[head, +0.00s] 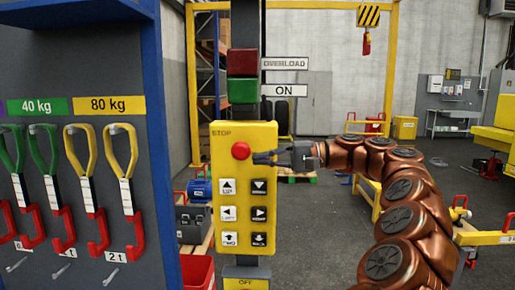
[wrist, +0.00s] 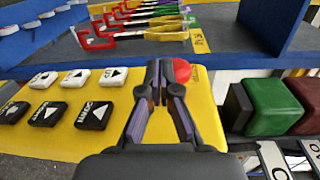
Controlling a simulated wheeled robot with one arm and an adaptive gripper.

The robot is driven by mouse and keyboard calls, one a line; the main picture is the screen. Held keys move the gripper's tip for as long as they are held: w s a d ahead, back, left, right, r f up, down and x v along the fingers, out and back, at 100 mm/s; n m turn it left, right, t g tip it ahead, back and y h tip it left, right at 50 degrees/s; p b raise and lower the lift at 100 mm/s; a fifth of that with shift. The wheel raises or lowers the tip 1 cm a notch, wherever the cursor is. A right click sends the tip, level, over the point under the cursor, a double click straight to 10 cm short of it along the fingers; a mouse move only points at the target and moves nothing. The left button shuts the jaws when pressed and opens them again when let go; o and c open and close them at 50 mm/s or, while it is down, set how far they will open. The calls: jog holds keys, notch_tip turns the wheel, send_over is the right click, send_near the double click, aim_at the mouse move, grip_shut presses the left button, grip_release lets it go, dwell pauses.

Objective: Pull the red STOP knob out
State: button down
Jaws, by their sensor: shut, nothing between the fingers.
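The red STOP knob (head: 240,150) is a round button near the top of the yellow control panel (head: 219,245), under the word STOP. My gripper (head: 256,158) reaches in from the right, its fingertips just to the right of the knob in the head view. In the wrist view my gripper (wrist: 158,68) has its fingers together with nothing between them. The red knob (wrist: 182,70) shows there just behind and to the right of the fingertips, partly hidden by them. I cannot tell whether the fingertips touch it.
Black-and-white arrow buttons (head: 228,186) sit below the knob. A red lamp (head: 242,62) and a green lamp (head: 243,90) are above the panel. A blue-framed rack (head: 155,60) with hanging slings (head: 130,190) stands at left. Open floor lies behind at right.

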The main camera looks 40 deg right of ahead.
aim_at(257, 150)
jog(key=s+d+m+t+h, duration=0.1)
jog(key=s+d+t, duration=0.1)
jog(key=d, duration=0.6)
jog(key=shift+s+d+r+m, duration=0.3)
jog(key=shift+s, duration=0.05)
jog(key=shift+w+a, duration=0.1)
jog(key=shift+p+x, duration=1.4)
jog(key=shift+x, duration=3.5)
jog(key=shift+r, duration=0.1)
